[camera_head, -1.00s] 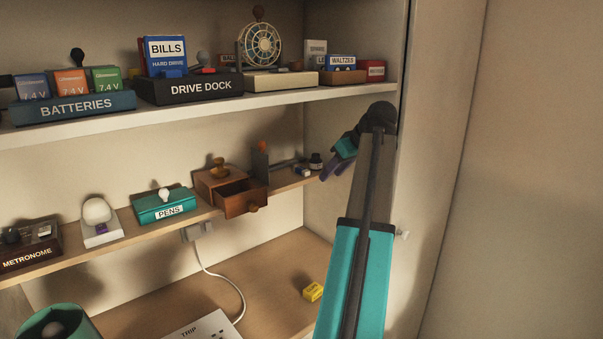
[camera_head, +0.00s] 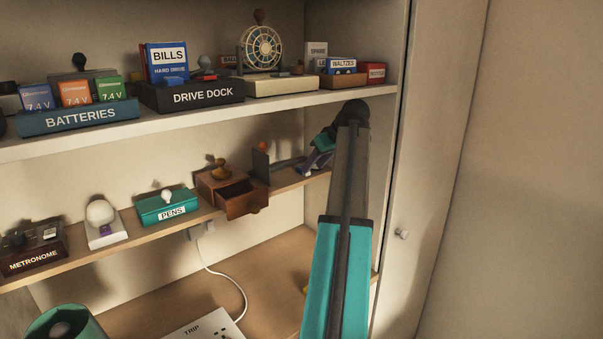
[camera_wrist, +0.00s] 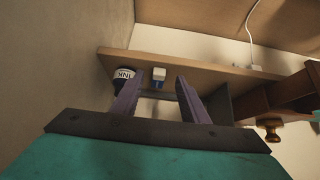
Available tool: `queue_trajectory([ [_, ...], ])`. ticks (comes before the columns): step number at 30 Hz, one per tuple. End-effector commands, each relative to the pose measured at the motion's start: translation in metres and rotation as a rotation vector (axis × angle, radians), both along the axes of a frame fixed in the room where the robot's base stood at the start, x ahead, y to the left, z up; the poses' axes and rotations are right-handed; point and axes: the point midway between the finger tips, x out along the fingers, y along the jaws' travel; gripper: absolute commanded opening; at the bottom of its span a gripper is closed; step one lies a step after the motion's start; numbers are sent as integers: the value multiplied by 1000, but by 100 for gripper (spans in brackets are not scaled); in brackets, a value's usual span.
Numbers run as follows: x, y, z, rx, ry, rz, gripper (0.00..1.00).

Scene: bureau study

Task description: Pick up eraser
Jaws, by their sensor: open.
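A small white and blue block (camera_wrist: 158,76), which looks like the eraser, sits on the narrow shelf beside an ink bottle. In the wrist view it shows between the tips of my gripper's two purple fingers (camera_wrist: 158,88). The fingers are apart and hold nothing; whether they reach around the block or stop short of it, I cannot tell. In the head view my gripper (camera_head: 318,162) is at the right end of the middle shelf.
The ink bottle (camera_wrist: 124,75) stands close beside one finger. A small wooden box with an open drawer (camera_head: 242,198) and a dark upright plate (camera_head: 261,163) stand left of my gripper. The upper shelf (camera_head: 290,95) lies above, and the cabinet's side wall (camera_head: 405,170) is to the right.

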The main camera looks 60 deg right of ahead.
Motion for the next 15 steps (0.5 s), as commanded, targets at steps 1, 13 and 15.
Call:
queue_trajectory([
  [1, 0, 0, 0, 0, 0, 0, 41],
  [13, 32, -11, 2, 1, 0, 1, 41],
  [15, 34, -12, -7, 1, 0, 0, 41],
])
